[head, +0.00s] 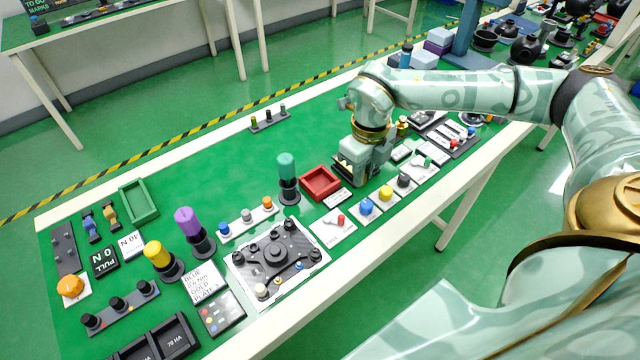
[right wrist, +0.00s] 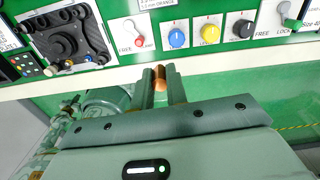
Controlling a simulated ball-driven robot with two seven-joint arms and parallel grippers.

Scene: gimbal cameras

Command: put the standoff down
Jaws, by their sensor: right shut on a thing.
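My right gripper (head: 352,172) is over the green bench top, right of the red tray (head: 320,183) and behind the row of coloured knobs. In the right wrist view its two fingers (right wrist: 160,84) are shut on a small copper-orange standoff (right wrist: 159,76), held between the fingertips. In the head view the standoff cannot be made out at the gripper. My left gripper is not in view.
A red tray sits left of the gripper, with a dark post with a teal top (head: 287,170) beside it. Blue (head: 366,207), yellow (head: 386,193) and dark (head: 404,180) knobs stand along the front edge. A black plate with parts (head: 275,258) lies left. Bare green surface lies behind.

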